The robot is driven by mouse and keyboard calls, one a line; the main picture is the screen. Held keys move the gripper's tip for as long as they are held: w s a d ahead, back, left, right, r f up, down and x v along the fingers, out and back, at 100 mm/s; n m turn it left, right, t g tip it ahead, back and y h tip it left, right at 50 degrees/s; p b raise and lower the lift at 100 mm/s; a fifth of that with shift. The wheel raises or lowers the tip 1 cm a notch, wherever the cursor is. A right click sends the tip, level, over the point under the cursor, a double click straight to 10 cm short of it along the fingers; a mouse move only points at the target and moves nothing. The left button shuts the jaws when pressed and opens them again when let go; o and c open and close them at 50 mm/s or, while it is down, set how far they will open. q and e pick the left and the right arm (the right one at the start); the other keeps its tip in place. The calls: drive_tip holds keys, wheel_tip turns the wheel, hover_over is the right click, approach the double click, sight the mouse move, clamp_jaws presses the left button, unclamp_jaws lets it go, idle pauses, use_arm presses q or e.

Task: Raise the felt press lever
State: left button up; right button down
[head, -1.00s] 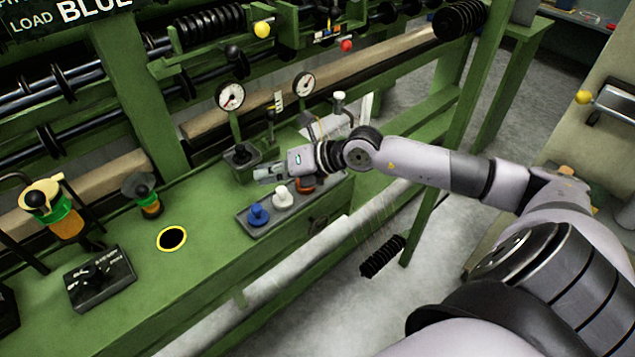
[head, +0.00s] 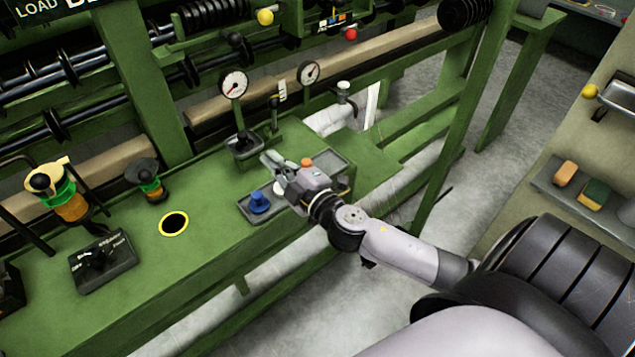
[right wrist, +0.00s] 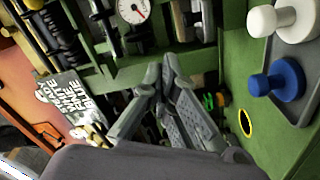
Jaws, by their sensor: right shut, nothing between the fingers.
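I cannot tell for sure which lever is the felt press lever. A dark slotted box with an upright stem (head: 243,147) stands on the green bench in the head view, just behind and left of my right gripper. My right gripper (head: 270,160) is shut and empty, above the tray of knobs and apart from the box. In the right wrist view its fingers (right wrist: 163,72) come together with nothing between them. Other levers in the head view have a yellow ball (head: 265,17) and a red ball (head: 351,34). My left gripper is not in view.
Beside and below my gripper are a blue knob (head: 259,202), a partly hidden white knob (head: 279,188) and an orange knob (head: 306,162). Two dial gauges (head: 233,85) (head: 309,73) stand behind. A black switch box (head: 103,262) and a yellow-ringed hole (head: 173,224) are at left.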

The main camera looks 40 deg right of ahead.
drive_tip(key=s+d+f+m+g+h, duration=0.1)
drive_tip(key=s+f+m+g, duration=0.1)
drive_tip(key=f, duration=0.3)
drive_tip(key=s+d+f+m+g+h, duration=0.1)
drive_tip(key=s+f+m+g+h, duration=0.1)
drive_tip(key=f, duration=0.4)
drive_tip(key=s+d+f+m+g+h, duration=0.1)
drive_tip(key=s+f+m+g, duration=0.2)
drive_tip(key=s+f+m, duration=0.1)
drive_tip(key=shift+s+d+f, duration=0.25)
drive_tip(key=shift+s+f, duration=0.6)
